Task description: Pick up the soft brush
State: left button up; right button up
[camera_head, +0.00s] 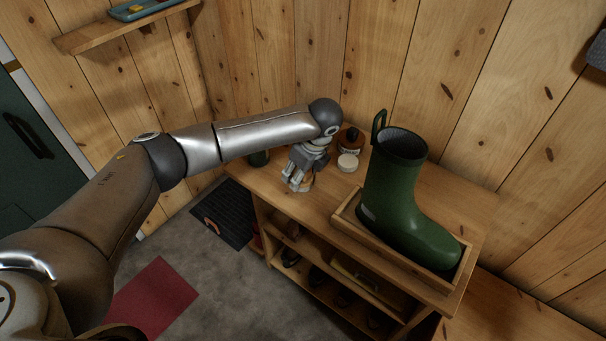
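My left gripper (294,184) points down at the left part of the wooden bench top (370,183). A small object, orange-brown with a pale part (307,183), shows right at its fingers. It may be the soft brush, but the fingers cover much of it. I cannot tell whether the fingers are closed on it or only beside it. My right gripper is not in view.
A brown jar (352,140) with a dark lid and a round cream tin (348,163) stand just right of my gripper. A tall green boot (393,195) stands in a wooden tray (345,219) further right. A plank wall closes the back.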

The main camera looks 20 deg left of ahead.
pick_arm(q)
jog(key=shift+c, duration=1.1)
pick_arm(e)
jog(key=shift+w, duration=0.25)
pick_arm(q)
jog(key=shift+r, duration=0.5)
notch_tip(320, 180, up, 2)
jog(key=shift+r, duration=0.2)
jog(key=s+d+r, duration=0.2)
jog(key=s+r, duration=0.7)
jog(key=s, duration=0.4)
jog(key=shift+s+d+r+p, duration=0.25)
jog(key=shift+s+r+p, duration=0.05)
jog(key=shift+s+p, duration=0.15)
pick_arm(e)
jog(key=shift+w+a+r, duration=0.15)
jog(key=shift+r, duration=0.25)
